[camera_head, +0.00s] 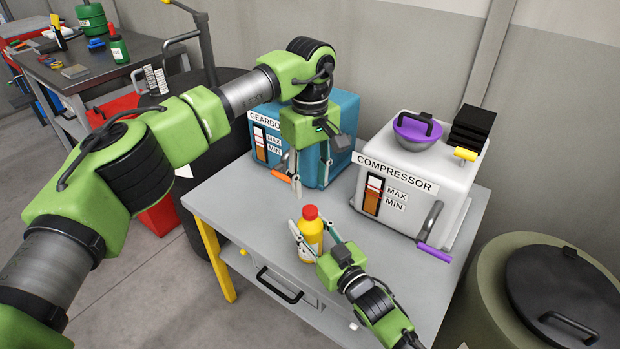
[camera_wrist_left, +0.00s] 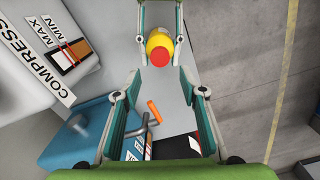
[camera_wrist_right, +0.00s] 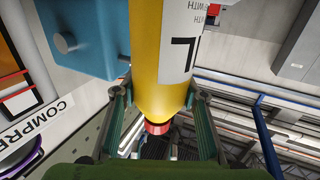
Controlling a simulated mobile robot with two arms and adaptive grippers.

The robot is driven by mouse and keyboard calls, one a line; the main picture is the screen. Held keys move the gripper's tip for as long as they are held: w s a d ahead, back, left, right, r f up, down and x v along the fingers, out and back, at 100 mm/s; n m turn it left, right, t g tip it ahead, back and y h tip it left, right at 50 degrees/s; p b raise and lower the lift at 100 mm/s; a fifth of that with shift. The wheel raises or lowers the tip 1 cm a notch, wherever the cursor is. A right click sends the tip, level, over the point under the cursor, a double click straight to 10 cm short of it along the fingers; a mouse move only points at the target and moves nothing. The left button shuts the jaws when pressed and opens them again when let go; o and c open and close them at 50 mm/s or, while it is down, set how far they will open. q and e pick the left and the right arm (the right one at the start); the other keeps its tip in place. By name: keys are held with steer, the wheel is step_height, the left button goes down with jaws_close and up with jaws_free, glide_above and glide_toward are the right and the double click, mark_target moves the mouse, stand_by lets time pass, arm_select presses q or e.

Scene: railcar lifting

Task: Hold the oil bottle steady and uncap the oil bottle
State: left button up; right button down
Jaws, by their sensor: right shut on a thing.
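The yellow oil bottle (camera_head: 312,240) has a red cap (camera_head: 310,212) and is upright at the front of the grey table. My right gripper (camera_head: 313,233) is shut on the bottle's body from the front right. In the right wrist view the bottle (camera_wrist_right: 160,60) runs between the fingers, with its cap (camera_wrist_right: 158,127) just visible. My left gripper (camera_head: 312,182) is open and empty, pointing down above the cap. In the left wrist view the cap (camera_wrist_left: 161,57) and bottle (camera_wrist_left: 158,40) show between the spread fingers, apart from them. The bottle's base is partly hidden.
The blue gearbox (camera_head: 345,110) and white compressor (camera_head: 425,160) stand at the back of the table (camera_head: 230,205). The compressor has a purple-handled lever (camera_head: 434,252). A green barrel (camera_head: 490,285) is at the right. The table's left front is clear.

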mark_target(310, 210)
arm_select(q)
steer(key=shift+f+m, duration=0.15)
steer(key=shift+m, duration=0.25)
steer(key=shift+f, duration=3.9)
